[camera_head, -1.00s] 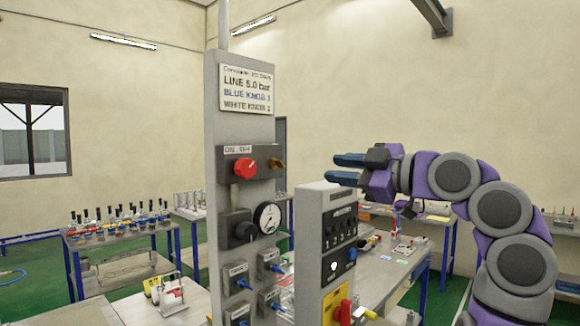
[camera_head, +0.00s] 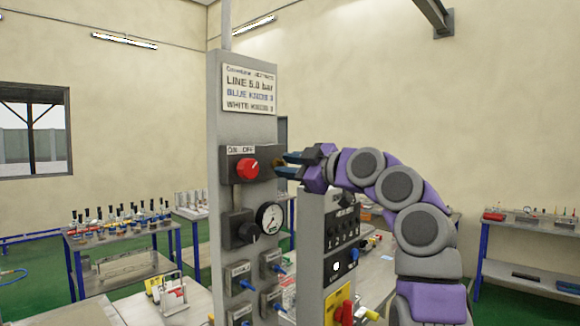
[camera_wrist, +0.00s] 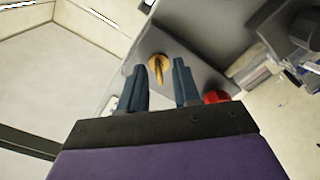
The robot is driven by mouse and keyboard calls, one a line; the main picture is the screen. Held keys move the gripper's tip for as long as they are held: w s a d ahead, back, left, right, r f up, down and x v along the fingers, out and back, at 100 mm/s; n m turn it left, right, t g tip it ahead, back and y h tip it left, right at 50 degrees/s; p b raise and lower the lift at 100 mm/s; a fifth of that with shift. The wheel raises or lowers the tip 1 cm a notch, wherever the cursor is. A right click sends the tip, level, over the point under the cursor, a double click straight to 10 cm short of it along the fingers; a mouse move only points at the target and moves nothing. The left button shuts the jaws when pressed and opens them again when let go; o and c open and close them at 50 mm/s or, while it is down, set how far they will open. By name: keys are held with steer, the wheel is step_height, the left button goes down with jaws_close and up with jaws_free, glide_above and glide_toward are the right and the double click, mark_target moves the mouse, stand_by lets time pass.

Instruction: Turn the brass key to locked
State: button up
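The brass key (camera_wrist: 159,68) sticks out of the grey panel in the wrist view, between and just beyond my gripper's fingertips. In the head view the key (camera_head: 277,163) is mostly hidden behind my fingers, at the right of the red knob (camera_head: 247,168). My gripper (camera_head: 286,163) reaches in from the right, level with the key. In the wrist view my gripper (camera_wrist: 160,72) has its two blue fingers apart, one on each side of the key, with a gap to it. The red knob (camera_wrist: 216,97) also shows beside the right finger.
A grey post panel (camera_head: 228,75) bears the label plate, gauge (camera_head: 269,217), black knob (camera_head: 238,229) and several small valves below. A shorter control box (camera_head: 341,245) stands under my arm. Workbenches with bottles (camera_head: 120,236) stand at the left.

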jaws_close()
stand_by(0.3)
